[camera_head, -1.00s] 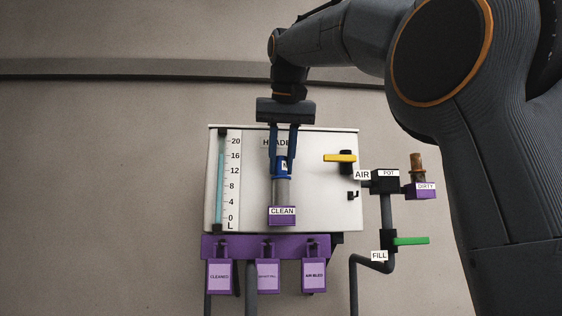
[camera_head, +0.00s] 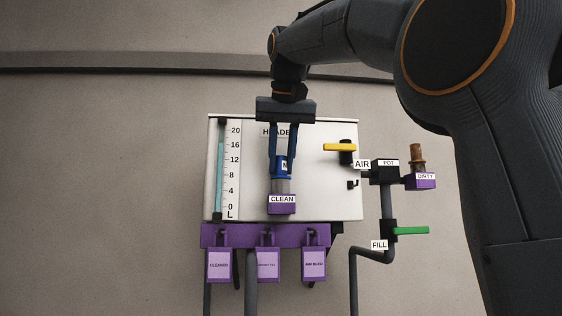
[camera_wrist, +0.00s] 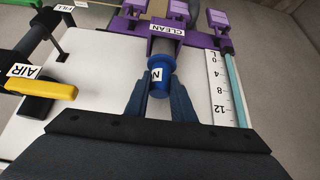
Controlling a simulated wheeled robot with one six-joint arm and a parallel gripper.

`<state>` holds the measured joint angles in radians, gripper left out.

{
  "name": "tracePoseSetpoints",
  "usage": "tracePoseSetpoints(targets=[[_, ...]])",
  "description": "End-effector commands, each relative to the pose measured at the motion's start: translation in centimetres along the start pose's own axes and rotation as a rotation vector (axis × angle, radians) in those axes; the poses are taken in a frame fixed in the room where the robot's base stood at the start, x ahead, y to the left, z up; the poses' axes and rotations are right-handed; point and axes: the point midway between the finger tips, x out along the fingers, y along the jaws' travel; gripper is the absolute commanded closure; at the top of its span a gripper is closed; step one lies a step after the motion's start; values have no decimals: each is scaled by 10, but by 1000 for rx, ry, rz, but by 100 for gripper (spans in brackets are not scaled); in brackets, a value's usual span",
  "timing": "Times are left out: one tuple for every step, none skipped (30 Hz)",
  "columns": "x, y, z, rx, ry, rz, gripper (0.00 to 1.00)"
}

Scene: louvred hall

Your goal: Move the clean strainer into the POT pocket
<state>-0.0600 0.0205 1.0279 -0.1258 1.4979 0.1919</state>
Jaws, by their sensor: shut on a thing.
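The clean strainer has a blue cap (camera_head: 281,166) with a white label and a grey body (camera_head: 282,186). Its lower part is hidden in or behind the purple CLEAN pocket (camera_head: 282,209). My gripper (camera_head: 282,158) points down and is shut on the blue cap. The wrist view shows the cap (camera_wrist: 161,68) between the fingers, with the CLEAN pocket (camera_wrist: 164,19) beyond it. The black POT pocket (camera_head: 385,177) is to the right, on a pipe; its inside cannot be seen.
A brown strainer (camera_head: 417,153) stands in the purple DIRTY pocket (camera_head: 420,183), right of POT. A yellow AIR lever (camera_head: 339,147) lies between CLEAN and POT. A green FILL lever (camera_head: 411,230) is below POT. Purple tags (camera_head: 267,264) hang under the white board (camera_head: 320,200).

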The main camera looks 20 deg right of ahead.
Motion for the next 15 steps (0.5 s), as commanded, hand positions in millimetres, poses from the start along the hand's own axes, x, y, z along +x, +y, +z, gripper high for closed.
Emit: tracePoseSetpoints(targets=[[0,0,0,0,0,0,100],[0,0,0,0,0,0,100],[0,0,0,0,0,0,100],[0,0,0,0,0,0,100],[0,0,0,0,0,0,74],[0,0,0,0,0,0,68],[0,0,0,0,0,0,63],[0,0,0,0,0,0,58],[0,0,0,0,0,0,56],[0,0,0,0,0,0,56],[0,0,0,0,0,0,56],[0,0,0,0,0,0,56],[0,0,0,0,0,0,56],[0,0,0,0,0,0,56],[0,0,0,0,0,0,56]])
